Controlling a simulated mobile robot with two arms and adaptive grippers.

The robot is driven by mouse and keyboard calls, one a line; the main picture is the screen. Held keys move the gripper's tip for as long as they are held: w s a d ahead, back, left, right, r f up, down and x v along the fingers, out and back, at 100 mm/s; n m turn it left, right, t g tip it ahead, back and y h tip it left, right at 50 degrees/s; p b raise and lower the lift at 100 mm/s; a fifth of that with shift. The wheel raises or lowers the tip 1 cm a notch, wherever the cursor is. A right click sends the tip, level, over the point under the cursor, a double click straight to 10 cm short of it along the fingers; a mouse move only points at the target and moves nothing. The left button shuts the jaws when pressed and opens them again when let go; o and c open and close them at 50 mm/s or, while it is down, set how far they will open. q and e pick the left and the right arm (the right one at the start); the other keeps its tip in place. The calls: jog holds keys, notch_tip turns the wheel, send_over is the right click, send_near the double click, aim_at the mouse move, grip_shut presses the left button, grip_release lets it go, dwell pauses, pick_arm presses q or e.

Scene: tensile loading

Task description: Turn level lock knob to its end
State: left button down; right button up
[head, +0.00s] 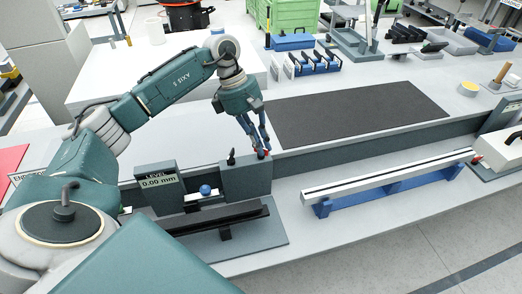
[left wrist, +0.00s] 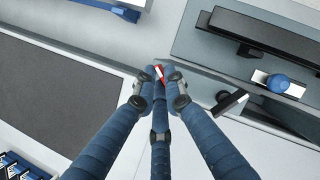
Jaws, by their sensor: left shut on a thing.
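My left gripper (head: 261,150) reaches down to the top right end of a dark grey upright block (head: 247,179). In the left wrist view its blue fingers (left wrist: 158,84) close around a small knob with a red and white tip (left wrist: 159,71), likely the level lock knob; most of it is hidden by the fingers. A black lever (head: 231,157) stands on the same block just left of the fingers, apart from them, and also shows in the left wrist view (left wrist: 229,102). A display (head: 158,180) left of the block reads "LEVEL 0.00 mm". My right gripper is not in view.
A pale rail on blue supports (head: 390,175) lies to the right. A dark mat (head: 355,113) lies behind, clear of objects.

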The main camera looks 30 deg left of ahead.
pick_arm(q)
jog(key=m+g+b, duration=0.1)
jog(key=m, duration=0.1)
jog(key=m+g+b, duration=0.1)
jog(key=m+b, duration=0.1)
jog(key=m, duration=0.1)
jog(key=shift+w+d+r+m, duration=0.1)
jog(key=shift+w+m, duration=0.1)
jog(key=shift+m, duration=0.1)
jog(key=shift+r+m+g+y+b, duration=0.1)
jog(key=shift+m+g+y+b, duration=0.5)
jog(key=shift+m, duration=1.2)
jog(key=c, duration=1.9)
grip_release()
jog(key=shift+o, duration=0.4)
jog(key=shift+s, duration=0.15)
jog(key=v, duration=1.2)
